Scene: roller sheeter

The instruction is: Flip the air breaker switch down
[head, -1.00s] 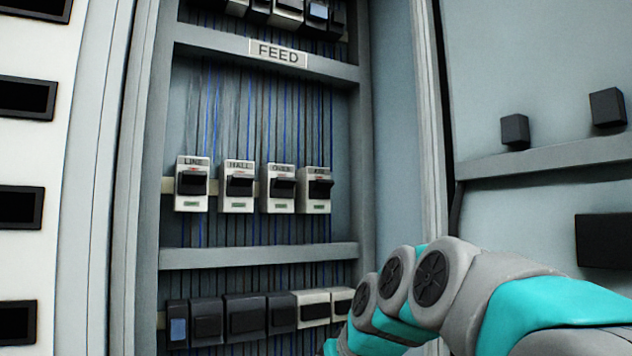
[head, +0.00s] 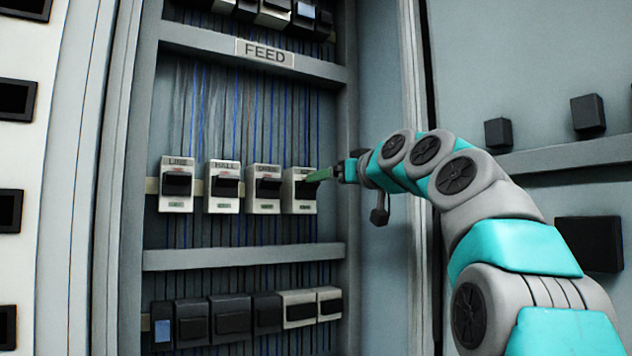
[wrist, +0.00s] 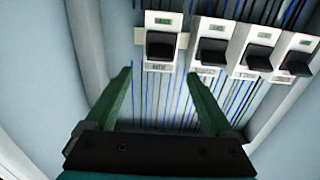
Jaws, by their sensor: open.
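The air breaker (head: 301,205) is the rightmost of the white breakers in the middle row; its label is partly covered in the head view. It shows upside down in the wrist view, the leftmost breaker (wrist: 159,22), with a black switch lever (wrist: 160,44) jutting out. My gripper (head: 318,175) reaches in from the right, its green fingers at the upper right of this breaker. In the wrist view my gripper (wrist: 158,77) is open and empty, its fingertips spread to either side of the breaker's label end. Contact with the lever cannot be told.
The oven breaker (head: 263,205), hall breaker (head: 224,205) and line breaker (head: 176,205) stand to the left in the same row. A shelf bar (head: 245,257) runs below, and a bar with a FEED sign (head: 265,53) above. The cabinet's right wall (head: 385,240) is close to my arm.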

